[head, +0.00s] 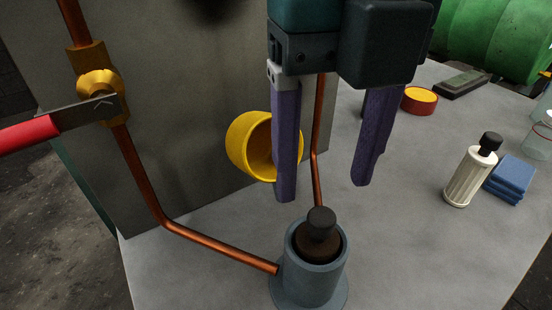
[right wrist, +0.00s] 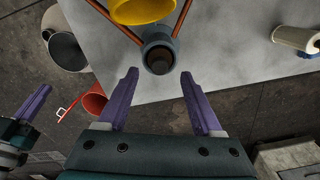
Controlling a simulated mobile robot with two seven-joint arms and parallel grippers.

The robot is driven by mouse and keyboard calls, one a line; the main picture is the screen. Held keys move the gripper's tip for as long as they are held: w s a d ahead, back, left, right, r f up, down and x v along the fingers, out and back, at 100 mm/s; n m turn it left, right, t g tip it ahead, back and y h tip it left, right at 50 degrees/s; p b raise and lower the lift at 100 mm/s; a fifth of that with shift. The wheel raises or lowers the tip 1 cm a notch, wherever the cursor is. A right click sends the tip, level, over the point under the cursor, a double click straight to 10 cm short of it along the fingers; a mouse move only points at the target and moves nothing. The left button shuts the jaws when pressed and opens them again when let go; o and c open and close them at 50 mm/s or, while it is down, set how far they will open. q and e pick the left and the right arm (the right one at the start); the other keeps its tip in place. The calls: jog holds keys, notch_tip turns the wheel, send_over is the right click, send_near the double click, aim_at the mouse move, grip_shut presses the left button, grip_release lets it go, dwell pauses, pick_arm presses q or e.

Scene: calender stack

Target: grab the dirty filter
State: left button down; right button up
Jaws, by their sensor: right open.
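The dirty filter (head: 318,247), dark brown with a black knob, stands upright in the blue-grey housing (head: 308,284) on the bench. Only its top shows; the rest is hidden inside. In the right wrist view the filter (right wrist: 159,63) shows end-on, just beyond my fingertips. My right gripper (head: 325,190) is open and empty, its purple fingers pointing down above the housing, apart from the knob. Part of my left gripper (right wrist: 38,103) shows at the left of the right wrist view; its opening is unclear.
A yellow cup-shaped cap (head: 243,148) is left of my right gripper. Copper pipes (head: 215,245) run to the housing. A red-handled valve (head: 98,95) is at left. A white filter (head: 468,178), blue cloths (head: 512,178) and a red-and-yellow lid (head: 419,100) are on the right.

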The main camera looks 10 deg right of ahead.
aim_at(322, 216)
jog(key=f, duration=0.6)
jog(key=shift+s+p, duration=0.3)
jog(key=shift+p, duration=0.1)
jog(key=shift+c, duration=0.4)
jog(key=shift+r, duration=0.1)
grip_shut()
dwell(0.4)
